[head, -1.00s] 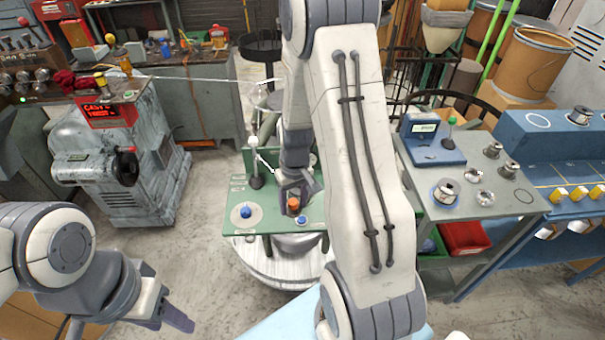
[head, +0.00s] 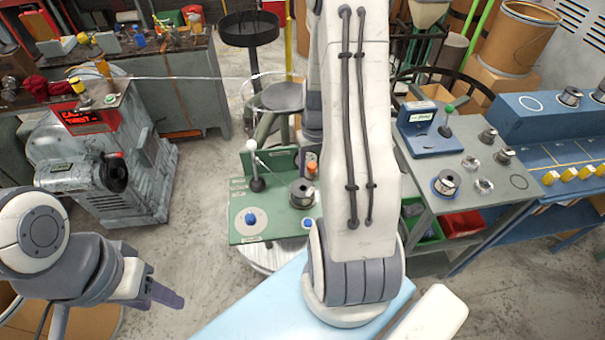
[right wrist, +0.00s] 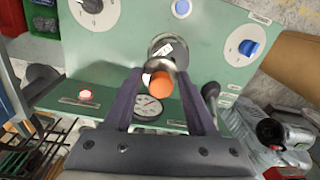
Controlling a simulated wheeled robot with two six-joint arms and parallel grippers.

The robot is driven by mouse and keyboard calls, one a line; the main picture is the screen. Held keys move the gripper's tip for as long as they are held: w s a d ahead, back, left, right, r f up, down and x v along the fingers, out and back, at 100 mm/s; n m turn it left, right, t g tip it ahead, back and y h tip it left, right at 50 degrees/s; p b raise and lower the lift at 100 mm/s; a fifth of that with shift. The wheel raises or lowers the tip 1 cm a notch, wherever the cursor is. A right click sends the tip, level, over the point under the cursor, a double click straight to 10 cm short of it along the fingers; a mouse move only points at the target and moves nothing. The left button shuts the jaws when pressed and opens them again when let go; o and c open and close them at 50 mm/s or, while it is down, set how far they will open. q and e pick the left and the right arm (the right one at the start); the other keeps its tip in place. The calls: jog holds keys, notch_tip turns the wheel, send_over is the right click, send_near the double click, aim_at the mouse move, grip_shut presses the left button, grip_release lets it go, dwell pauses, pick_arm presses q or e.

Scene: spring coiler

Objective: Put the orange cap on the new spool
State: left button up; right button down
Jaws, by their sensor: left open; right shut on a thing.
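The orange cap (right wrist: 160,84) is between the fingertips of my right gripper (right wrist: 163,78), which is shut on it. In the head view the cap (head: 312,167) shows just left of my right arm, which hides most of that gripper. A metal spool (head: 301,193) stands on the green panel (head: 275,228). In the right wrist view the spool (right wrist: 165,46) lies just beyond the cap; I cannot tell whether they touch. My left gripper (head: 160,293) is open and empty at lower left, away from the panel.
The panel carries a white-knobbed lever (head: 252,147) and a blue knob (head: 250,217). A gauge (right wrist: 148,107) shows in the right wrist view. Right, a grey bench (head: 480,200) holds another spool (head: 446,183) and a blue device (head: 430,128). Open floor lies left of the panel.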

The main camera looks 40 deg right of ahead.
jog(key=shift+w+a+f, duration=0.6)
jog(key=shift+w+a, duration=0.15)
jog(key=shift+w, duration=0.05)
jog(key=shift+w+a+f, duration=0.1)
jog(key=shift+f, duration=0.1)
notch_tip(320, 180, down, 4)
jog(key=shift+r+p, duration=0.15)
jog(key=shift+p, duration=0.6)
jog(key=shift+f, duration=0.2)
jog(key=shift+f+b, duration=0.5)
jog(key=shift+b, duration=0.1)
jog(key=shift+c, duration=1)
grip_release()
jog(key=shift+r, duration=0.1)
